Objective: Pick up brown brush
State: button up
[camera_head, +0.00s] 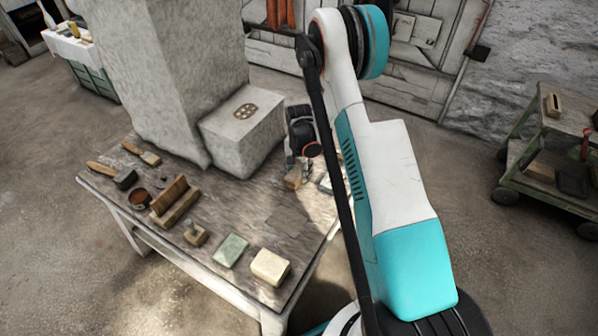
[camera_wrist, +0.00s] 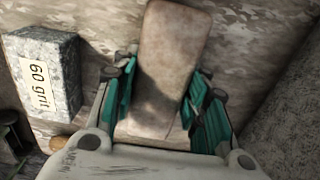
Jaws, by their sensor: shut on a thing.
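A brown, block-shaped thing, which I take to be the brown brush (camera_wrist: 172,48), stands between the teal pads of my gripper (camera_wrist: 160,104) in the wrist view. My gripper is shut on it; its top face shows, but no bristles do. In the head view my gripper (camera_head: 303,172) is low over the table's far right part, beside the large grey block. The brown brush (camera_head: 292,181) shows there below the fingers, partly hidden by them. I cannot tell whether it touches the table.
A grey block marked "60 grit" (camera_wrist: 45,75) lies close left of my gripper. The wooden table (camera_head: 262,178) also bears a grey stone block (camera_head: 228,142), a green block (camera_head: 231,250), a cream block (camera_head: 270,266) and several tools at left. A cart (camera_head: 520,170) stands at right.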

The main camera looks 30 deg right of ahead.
aim_at(299, 168)
jog(key=shift+r, duration=0.15)
notch_tip(299, 168, up, 20)
jog(key=p, duration=0.7)
jog(key=o, duration=0.5)
jog(key=c, duration=0.3)
